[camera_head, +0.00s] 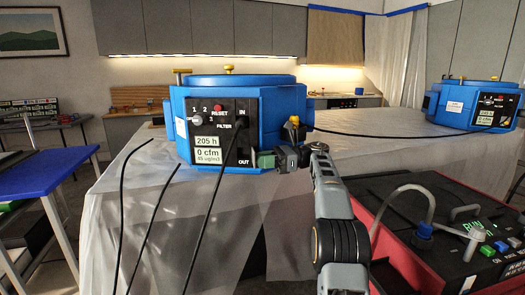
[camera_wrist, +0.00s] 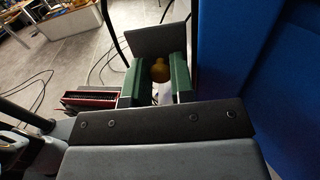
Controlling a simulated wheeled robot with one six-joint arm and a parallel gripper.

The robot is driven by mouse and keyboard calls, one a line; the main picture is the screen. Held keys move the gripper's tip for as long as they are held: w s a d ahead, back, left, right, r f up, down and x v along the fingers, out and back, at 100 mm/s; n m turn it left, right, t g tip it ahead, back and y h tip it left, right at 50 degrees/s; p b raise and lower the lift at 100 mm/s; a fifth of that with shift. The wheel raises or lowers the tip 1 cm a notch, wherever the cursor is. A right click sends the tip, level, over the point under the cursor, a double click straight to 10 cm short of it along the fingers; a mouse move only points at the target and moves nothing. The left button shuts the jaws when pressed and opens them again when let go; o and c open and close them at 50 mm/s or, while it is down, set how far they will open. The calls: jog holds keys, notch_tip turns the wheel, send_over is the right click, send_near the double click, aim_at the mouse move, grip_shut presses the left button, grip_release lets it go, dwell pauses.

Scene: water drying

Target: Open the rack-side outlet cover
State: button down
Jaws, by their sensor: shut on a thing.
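A blue drying unit (camera_head: 225,100) stands on the sheet-covered table, with a black front panel marked IN and OUT. My gripper (camera_head: 265,159) reaches in from the right to the panel's lower right corner, beside the OUT label. In the wrist view my green finger pads (camera_wrist: 155,82) are closed around a small yellow-brown knob (camera_wrist: 160,71). A dark flat plate (camera_wrist: 158,42) shows just beyond the fingertips; it looks like the outlet cover, but I cannot tell how far it stands open. The unit's blue side (camera_wrist: 220,60) is close on the right. My fingers hide the outlet in the head view.
A second blue unit (camera_head: 472,105) stands at the back right, joined by a black cable. A red cart (camera_head: 405,262) with a pale hose and a control panel is at lower right. Black cables hang before the sheeted table (camera_head: 115,205). A blue table (camera_head: 45,172) is at left.

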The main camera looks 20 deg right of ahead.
jog(key=shift+g, duration=0.3)
jog(key=c, duration=1)
grip_release()
jog(key=shift+f+b, duration=0.1)
jog(key=shift+b, duration=0.35)
